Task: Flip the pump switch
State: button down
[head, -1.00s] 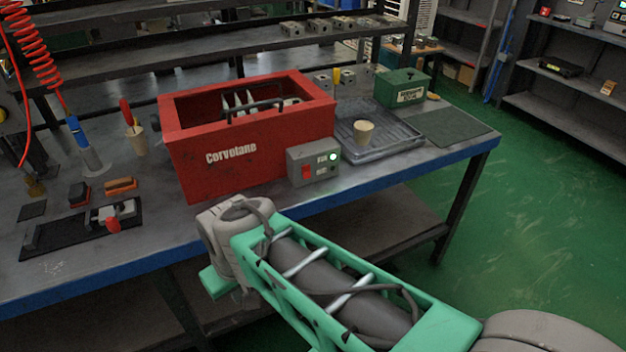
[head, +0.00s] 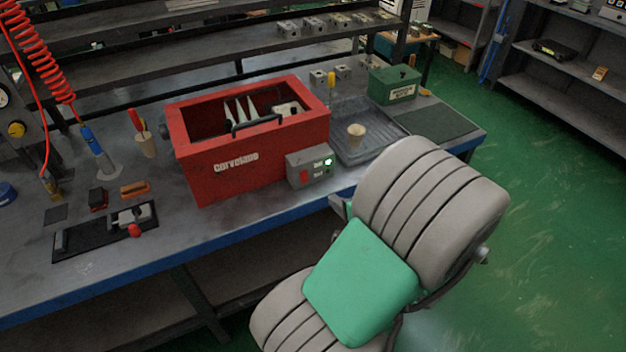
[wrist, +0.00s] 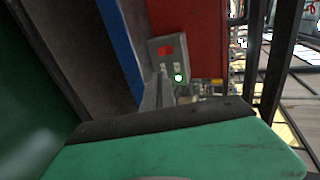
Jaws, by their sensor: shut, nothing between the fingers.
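The pump switch box (head: 308,168) is a small grey box on the front of the red tank (head: 235,172), at its right end. It has a red rocker switch (head: 304,177) at lower left and a lit green lamp (head: 328,162) at upper right. In the wrist view the box (wrist: 155,62) shows its red switch (wrist: 166,50) and lit lamp (wrist: 178,78). My gripper (wrist: 160,94) is shut and empty, its narrow grey fingers pointing toward the box. I cannot tell whether they touch it.
A grey ribbed tray (head: 380,146) with a beige cup (head: 356,135) lies right of the box. A green case (head: 393,84) stands behind it. A small clamp on a black mat (head: 75,242) lies at left. The blue bench edge (head: 120,284) runs along the front.

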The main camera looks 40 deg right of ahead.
aim_at(308, 181)
jog(key=x, duration=1.4)
jog(key=shift+a+f+p, duration=0.1)
jog(key=shift+p, duration=0.25)
jog(key=shift+f, duration=0.1)
